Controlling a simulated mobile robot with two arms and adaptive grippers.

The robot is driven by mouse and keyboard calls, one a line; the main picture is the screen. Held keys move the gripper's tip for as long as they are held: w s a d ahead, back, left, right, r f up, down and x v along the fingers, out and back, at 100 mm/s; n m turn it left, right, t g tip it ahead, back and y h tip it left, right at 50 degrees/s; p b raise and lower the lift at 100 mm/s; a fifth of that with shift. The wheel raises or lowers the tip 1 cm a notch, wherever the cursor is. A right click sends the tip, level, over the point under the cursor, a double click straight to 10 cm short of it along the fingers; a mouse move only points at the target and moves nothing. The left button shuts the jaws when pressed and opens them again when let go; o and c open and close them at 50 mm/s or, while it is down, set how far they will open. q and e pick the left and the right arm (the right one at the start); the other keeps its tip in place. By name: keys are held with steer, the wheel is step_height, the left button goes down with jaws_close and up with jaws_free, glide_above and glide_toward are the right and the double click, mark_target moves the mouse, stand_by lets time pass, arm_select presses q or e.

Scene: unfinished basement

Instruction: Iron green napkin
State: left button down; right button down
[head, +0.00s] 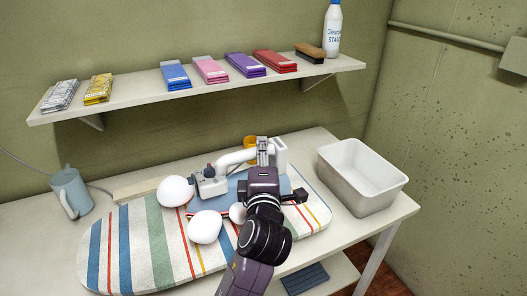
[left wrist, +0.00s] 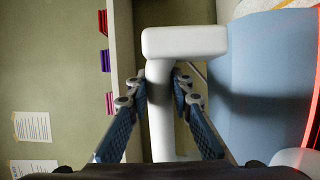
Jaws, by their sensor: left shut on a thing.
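My left gripper (head: 264,152) is shut on the white handle of an iron-like appliance (head: 237,158). In the left wrist view, the two fingers (left wrist: 159,88) press on both sides of the white handle (left wrist: 186,41), which has a wider end. The appliance is over the far side of the striped ironing board (head: 138,252), beside a flat light-blue surface (left wrist: 262,85); I cannot tell whether that is cloth. My arm hides part of the board. I see no green napkin, only a green stripe in the cover. My right gripper is out of view.
White rounded objects (head: 205,227) lie on the board. A blue-grey jug (head: 70,192) stands left and an empty white bin (head: 333,180) right. The wall shelf (head: 140,108) holds folded cloths, a brush (head: 310,52) and a starch bottle (head: 333,30). An orange mug (head: 248,142) is behind.

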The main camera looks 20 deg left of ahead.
mark_target(249, 159)
arm_select(q)
steer(key=shift+s+a, duration=0.25)
steer(key=shift+s+a, duration=0.2)
steer(key=shift+s+a, duration=0.65)
steer(key=shift+s, duration=0.1)
steer(key=shift+w+d+b, duration=0.45)
steer(key=shift+w+b, duration=0.05)
steer(key=shift+b, duration=0.15)
stand_by(1.1)
stand_by(0.5)
